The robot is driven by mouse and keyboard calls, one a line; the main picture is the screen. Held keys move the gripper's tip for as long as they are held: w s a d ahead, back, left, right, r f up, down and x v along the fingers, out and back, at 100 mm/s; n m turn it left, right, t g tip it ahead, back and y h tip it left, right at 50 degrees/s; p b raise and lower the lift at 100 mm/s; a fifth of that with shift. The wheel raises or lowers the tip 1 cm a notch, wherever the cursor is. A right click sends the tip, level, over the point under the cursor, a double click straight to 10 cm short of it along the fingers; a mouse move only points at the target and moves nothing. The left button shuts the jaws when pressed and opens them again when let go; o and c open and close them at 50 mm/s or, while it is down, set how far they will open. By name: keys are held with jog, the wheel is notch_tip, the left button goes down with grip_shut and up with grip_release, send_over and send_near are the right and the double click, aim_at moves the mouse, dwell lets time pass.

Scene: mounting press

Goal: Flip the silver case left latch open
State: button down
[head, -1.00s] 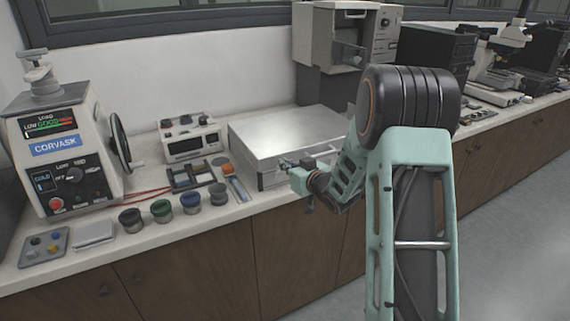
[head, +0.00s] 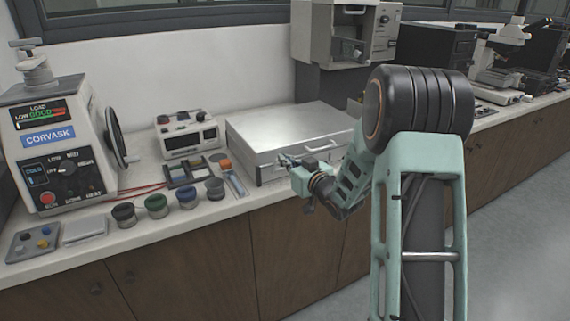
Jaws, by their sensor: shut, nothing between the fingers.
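The silver case (head: 290,127) lies flat on the counter in the head view, with its lid down. Its front face is turned toward me and has a handle (head: 318,148). My gripper (head: 284,160) is at the left part of the case's front face, shut and holding nothing. Its fingertips point left and slightly up and cover the area of the left latch, so I cannot make out the latch or how it stands. I cannot tell whether the fingertips touch the case.
Left of the case are a small white meter box (head: 188,137), a dark tray (head: 187,172) and several small cups, one of them green (head: 156,206). The Corvask press (head: 55,140) stands at the far left. A grey machine (head: 335,35) stands behind the case.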

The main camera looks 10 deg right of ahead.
jog(key=shift+s+f+b, duration=0.1)
jog(key=shift+f+b, duration=0.2)
jog(key=shift+b, duration=0.1)
jog(key=s+f+t+b, duration=0.1)
jog(key=b, duration=0.5)
jog(key=s+f+t+y+b, duration=0.1)
jog(key=b, duration=0.5)
jog(key=shift+d+f+t, duration=0.15)
jog(key=shift+d+t, duration=0.25)
